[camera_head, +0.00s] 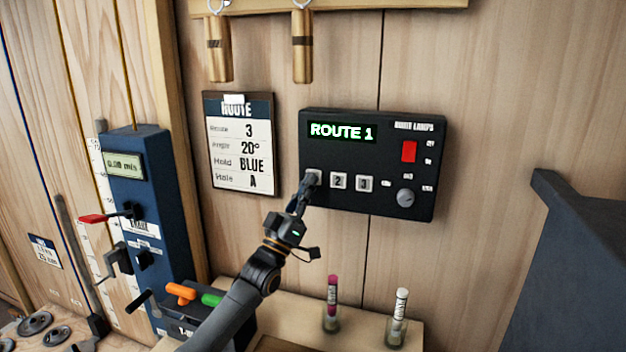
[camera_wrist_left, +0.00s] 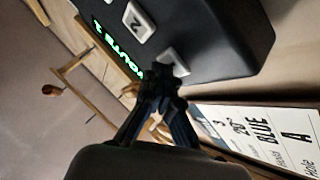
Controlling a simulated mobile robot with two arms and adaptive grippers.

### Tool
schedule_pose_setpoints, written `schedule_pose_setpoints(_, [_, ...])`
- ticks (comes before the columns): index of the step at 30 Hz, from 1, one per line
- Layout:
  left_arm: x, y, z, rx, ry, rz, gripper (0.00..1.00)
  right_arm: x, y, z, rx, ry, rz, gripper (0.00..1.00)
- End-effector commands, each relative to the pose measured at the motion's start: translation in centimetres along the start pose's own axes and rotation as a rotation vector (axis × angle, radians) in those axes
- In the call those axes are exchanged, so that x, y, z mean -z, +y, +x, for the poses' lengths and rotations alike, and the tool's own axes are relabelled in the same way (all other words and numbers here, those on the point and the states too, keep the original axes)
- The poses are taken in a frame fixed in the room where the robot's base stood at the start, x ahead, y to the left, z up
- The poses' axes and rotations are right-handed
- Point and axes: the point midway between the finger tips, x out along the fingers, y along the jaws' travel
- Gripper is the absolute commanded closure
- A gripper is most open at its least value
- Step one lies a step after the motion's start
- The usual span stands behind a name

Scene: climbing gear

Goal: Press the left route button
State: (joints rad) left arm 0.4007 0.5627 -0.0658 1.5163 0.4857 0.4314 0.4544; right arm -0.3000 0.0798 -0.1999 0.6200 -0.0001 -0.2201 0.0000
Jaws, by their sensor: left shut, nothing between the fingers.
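The black route panel (camera_head: 372,200) is on the wood wall, with a green lit display (camera_head: 341,132) reading "ROUTE 1". Its row of light square buttons includes the button marked 2 (camera_head: 339,181) and the button marked 3 (camera_head: 365,184). The left route button (camera_head: 314,174) is largely covered by my left gripper (camera_head: 306,184). My left gripper is shut and empty, its fingertips at that button. In the left wrist view, the fingertips (camera_wrist_left: 162,88) meet the edge of the left button (camera_wrist_left: 172,60); whether it is pushed in cannot be told. My right gripper is not in view.
A white route card (camera_head: 241,145) hangs left of the panel. A blue device (camera_head: 140,190) with levers stands further left. Two capped tubes (camera_head: 331,305) (camera_head: 398,318) stand on a shelf below the panel. A dark block (camera_head: 580,260) is at the right.

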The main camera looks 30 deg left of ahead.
Motion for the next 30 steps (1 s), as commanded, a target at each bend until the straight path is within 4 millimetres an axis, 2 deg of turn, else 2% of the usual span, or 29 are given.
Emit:
schedule_pose_setpoints(11, [0.0, 0.0, 0.0, 0.000, -0.001, 0.000, 1.00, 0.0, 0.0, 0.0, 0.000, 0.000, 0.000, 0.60])
schedule_pose_setpoints(21, [0.7, 0.8, -0.9, 0.000, 0.000, -0.001, 1.00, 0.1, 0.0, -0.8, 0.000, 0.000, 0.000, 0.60])
schedule_pose_setpoints(30, [0.7, 0.8, -1.1, 0.000, 0.000, 0.000, 1.00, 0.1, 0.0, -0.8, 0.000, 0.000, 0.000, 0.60])
